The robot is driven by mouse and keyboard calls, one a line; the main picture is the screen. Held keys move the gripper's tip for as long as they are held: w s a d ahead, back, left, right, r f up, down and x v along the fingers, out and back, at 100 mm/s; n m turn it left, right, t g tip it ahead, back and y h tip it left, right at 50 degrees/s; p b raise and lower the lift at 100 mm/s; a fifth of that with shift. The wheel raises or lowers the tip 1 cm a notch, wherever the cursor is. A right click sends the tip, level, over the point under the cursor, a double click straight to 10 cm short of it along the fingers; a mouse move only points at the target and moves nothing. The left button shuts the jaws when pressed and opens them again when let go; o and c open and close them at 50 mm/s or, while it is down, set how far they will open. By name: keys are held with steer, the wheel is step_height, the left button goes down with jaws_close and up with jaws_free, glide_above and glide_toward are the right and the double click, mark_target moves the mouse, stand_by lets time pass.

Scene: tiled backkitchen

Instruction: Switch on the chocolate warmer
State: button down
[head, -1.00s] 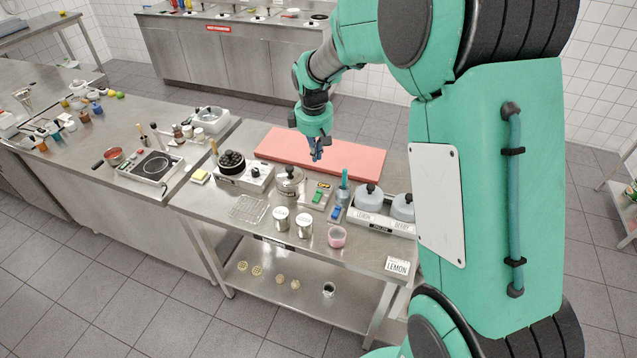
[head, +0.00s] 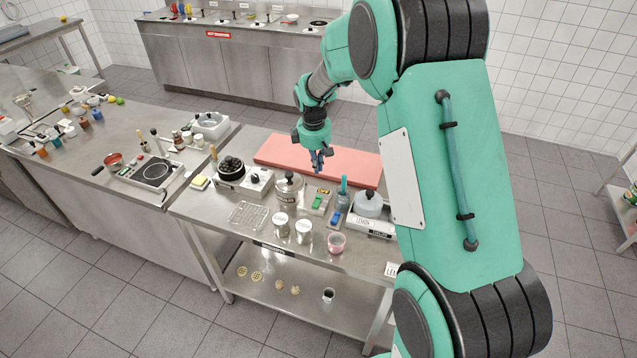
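A unit that looks like the chocolate warmer (head: 258,184) stands on the middle steel table, left of centre. It has a round dark pot (head: 231,168) with dark contents and a pale control box with a black knob (head: 255,178). The knob's setting is too small to read. My gripper (head: 317,166) points down above the red board, behind and to the right of the warmer and apart from it. It appears to hold nothing, but its fingers are too small to tell whether they are open.
The red board (head: 350,166) is clear. A hob (head: 152,172) stands on the left counter.

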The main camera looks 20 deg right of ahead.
mark_target(319, 196)
steer(key=f, duration=0.4)
steer(key=w+d+f+b, duration=0.1)
steer(key=f, duration=0.8)
steer(key=shift+w+d+f, duration=0.15)
steer(key=shift+w+f, duration=0.05)
steer(key=shift+f, duration=0.2)
steer(key=shift+d, duration=0.15)
steer(key=shift+w+d+f+g+y+p, duration=0.15)
steer(key=shift+f+g+y+p, duration=0.2)
steer(key=shift+p, duration=0.45)
steer(key=shift+f, duration=0.1)
steer(key=shift+s+a+r, duration=0.35)
steer(key=shift+s+a, duration=0.2)
steer(key=shift+a, duration=0.05)
